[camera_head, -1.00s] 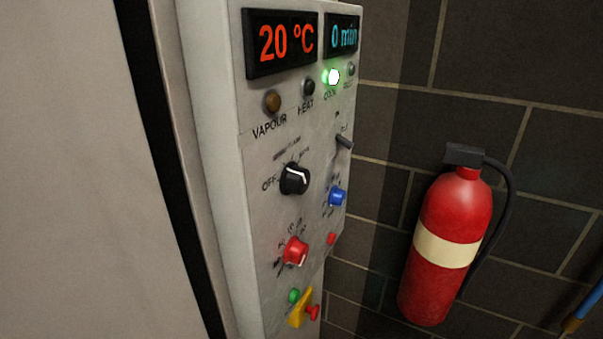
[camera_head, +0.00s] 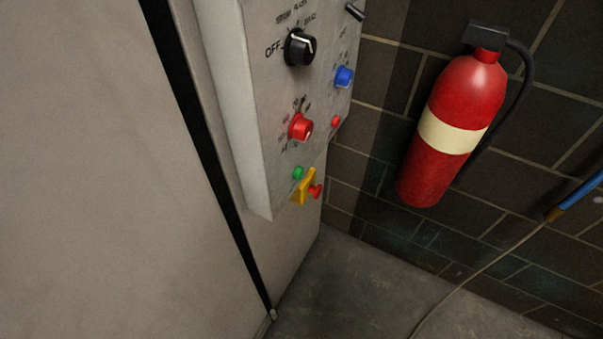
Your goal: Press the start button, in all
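The control panel (camera_head: 262,150) is a pale grey box on the booth's side. Low on it is a green button (camera_head: 298,173), most likely the start button; I cannot read a label by it. A red mushroom-shaped button (camera_head: 316,190) on a yellow base (camera_head: 304,188) sits just below and right of it. Above are a red knob (camera_head: 300,127), a small red button or lamp (camera_head: 336,121), a blue knob (camera_head: 344,76) and a black knob (camera_head: 299,47) marked OFF on its left. My gripper is not in view.
A large flat pale panel (camera_head: 100,180) fills the left side. A red fire extinguisher (camera_head: 445,135) hangs on the dark block wall to the right. A blue-handled tool (camera_head: 580,192) with a thin cord is at the right edge. Bare concrete floor (camera_head: 370,290) shows below.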

